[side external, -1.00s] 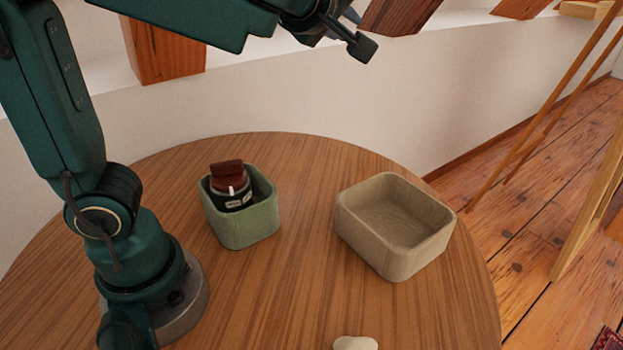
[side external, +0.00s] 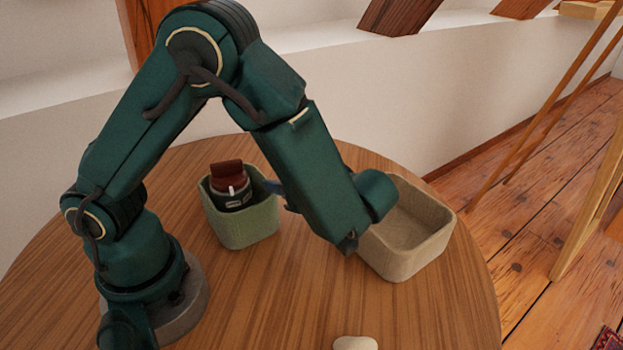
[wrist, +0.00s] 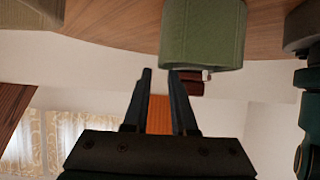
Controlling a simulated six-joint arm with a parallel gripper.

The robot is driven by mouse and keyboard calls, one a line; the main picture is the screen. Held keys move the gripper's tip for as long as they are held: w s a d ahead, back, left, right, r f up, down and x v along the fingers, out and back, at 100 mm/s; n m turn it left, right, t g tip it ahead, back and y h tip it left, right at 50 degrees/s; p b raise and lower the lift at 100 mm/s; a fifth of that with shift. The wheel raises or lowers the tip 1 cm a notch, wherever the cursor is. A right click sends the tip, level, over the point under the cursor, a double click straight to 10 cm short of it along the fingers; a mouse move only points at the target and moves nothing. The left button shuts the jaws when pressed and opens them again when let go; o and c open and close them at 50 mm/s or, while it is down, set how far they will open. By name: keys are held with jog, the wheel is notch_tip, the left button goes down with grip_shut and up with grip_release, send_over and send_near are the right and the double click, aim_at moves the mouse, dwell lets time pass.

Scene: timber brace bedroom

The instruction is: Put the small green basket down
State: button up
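The small green basket (side external: 243,226) stands upright on the round wooden table, to the left of the beige box. A dark jar (side external: 232,197) with a brown lid (side external: 226,173) and a pale label sits in it. My gripper (side external: 273,188) is at the basket's right rim, its fingers partly hidden behind my arm; I cannot tell if they touch it. In the wrist view my gripper (wrist: 160,72) is open, with nothing between its two dark fingers. The basket (wrist: 203,35) is just beyond the fingertips, with part of the brown lid (wrist: 190,88) showing.
A larger beige box (side external: 410,255) stands on the round table (side external: 270,300) at the right, partly hidden by my arm. Its inside looks empty where visible. A small whitish object (side external: 355,343) lies at the front edge of the picture. Wooden legs (side external: 560,110) stand beyond the table.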

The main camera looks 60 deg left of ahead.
aim_at(263, 176)
jog(key=x, duration=0.8)
jog(key=shift+s, duration=0.1)
grip_shut()
dwell(1.3)
